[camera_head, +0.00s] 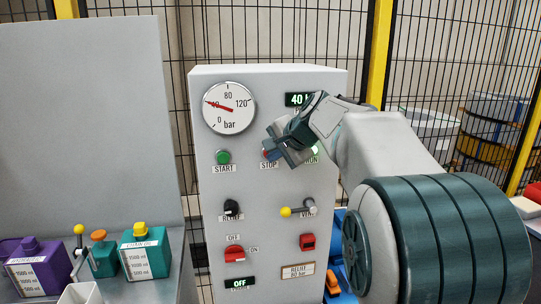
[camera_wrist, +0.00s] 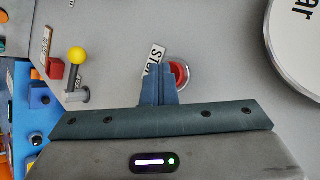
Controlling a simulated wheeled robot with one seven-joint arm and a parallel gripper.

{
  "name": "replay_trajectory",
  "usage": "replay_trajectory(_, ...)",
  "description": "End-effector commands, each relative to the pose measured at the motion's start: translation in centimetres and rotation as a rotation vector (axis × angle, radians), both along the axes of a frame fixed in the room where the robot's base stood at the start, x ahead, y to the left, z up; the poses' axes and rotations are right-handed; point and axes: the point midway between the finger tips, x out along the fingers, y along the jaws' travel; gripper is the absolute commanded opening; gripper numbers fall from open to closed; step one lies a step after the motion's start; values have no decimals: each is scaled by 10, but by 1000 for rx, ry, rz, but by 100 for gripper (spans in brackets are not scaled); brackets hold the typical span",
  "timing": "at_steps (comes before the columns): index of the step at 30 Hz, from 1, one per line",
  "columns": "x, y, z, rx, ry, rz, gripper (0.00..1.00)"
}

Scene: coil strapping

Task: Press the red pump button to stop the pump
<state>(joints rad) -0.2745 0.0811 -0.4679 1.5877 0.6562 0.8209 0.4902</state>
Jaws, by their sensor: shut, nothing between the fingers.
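The red pump button (camera_wrist: 181,74) shows in the wrist view as a round red knob in a pale ring, partly covered by my fingers. Its STOP label (camera_wrist: 154,58) lies beside it. In the head view the label (camera_head: 269,165) shows just below my gripper (camera_head: 272,150), which covers most of the button. My gripper is shut and empty, and in the wrist view its fingertips (camera_wrist: 158,72) overlap the button's left edge. I cannot tell whether they touch it. The panel (camera_head: 270,195) is upright and grey.
The gauge (camera_head: 229,107) reads about 40 bar. A yellow-tipped lever (camera_head: 297,211), black knob (camera_head: 231,208) and red switch (camera_head: 234,253) sit lower. Bottles (camera_head: 145,253) stand at left.

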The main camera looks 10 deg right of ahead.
Motion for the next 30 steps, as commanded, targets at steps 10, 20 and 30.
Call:
replay_trajectory(10,2,0,0,0,-1,-1,0)
replay_trajectory(20,-6,0,-1,1,-2,-1,0)
replay_trajectory(30,-16,0,-1,0,0,0,0)
